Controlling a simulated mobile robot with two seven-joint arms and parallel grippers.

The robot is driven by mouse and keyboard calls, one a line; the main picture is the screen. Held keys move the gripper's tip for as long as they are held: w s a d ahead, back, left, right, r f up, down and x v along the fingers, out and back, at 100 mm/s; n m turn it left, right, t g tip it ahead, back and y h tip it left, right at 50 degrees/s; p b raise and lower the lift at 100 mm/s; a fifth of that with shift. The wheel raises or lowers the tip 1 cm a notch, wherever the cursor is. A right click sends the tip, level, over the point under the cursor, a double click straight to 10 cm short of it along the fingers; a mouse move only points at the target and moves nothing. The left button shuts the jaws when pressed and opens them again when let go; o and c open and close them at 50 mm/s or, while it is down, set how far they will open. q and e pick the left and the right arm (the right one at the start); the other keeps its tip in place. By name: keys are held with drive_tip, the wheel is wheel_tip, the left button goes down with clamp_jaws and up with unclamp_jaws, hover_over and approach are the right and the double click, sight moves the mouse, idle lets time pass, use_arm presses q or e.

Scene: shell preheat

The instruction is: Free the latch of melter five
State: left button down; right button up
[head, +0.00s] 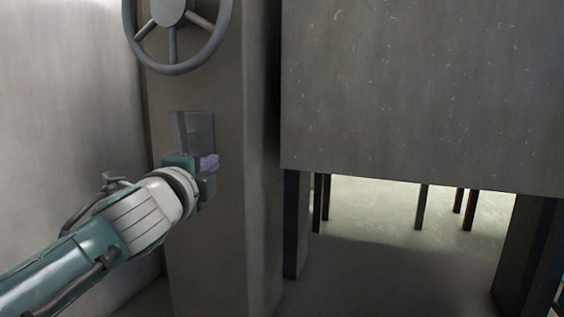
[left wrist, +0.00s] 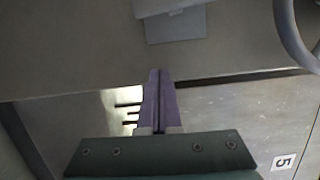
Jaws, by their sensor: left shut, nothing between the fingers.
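A small grey latch box with a flat plate (head: 194,127) is fixed on the front of the grey pillar, below a handwheel. It also shows at the top of the left wrist view (left wrist: 176,25). My left gripper (head: 209,162) is at the lower part of the latch box in the head view and hides some of it. In the left wrist view its purple fingers (left wrist: 158,80) are together with nothing between them, and their tips appear short of the plate's edge. I cannot tell whether they touch the pillar. A "5" label (left wrist: 284,161) shows in the left wrist view. My right gripper is not in view.
The spoked handwheel (head: 174,35) stands out from the pillar (head: 215,240) above the latch box. A large speckled grey panel (head: 420,90) hangs to the right, with an open gap and dark legs below it. A pale wall (head: 70,110) closes the left side.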

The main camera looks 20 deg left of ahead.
use_arm(q)
drive_tip(key=a+p+v, duration=0.1)
drive_tip(key=p+v, duration=0.1)
drive_tip(key=v, duration=0.5)
drive_tip(key=shift+s+a+r, duration=0.35)
drive_tip(key=shift+s+a, duration=0.1)
drive_tip(key=shift+s, duration=0.05)
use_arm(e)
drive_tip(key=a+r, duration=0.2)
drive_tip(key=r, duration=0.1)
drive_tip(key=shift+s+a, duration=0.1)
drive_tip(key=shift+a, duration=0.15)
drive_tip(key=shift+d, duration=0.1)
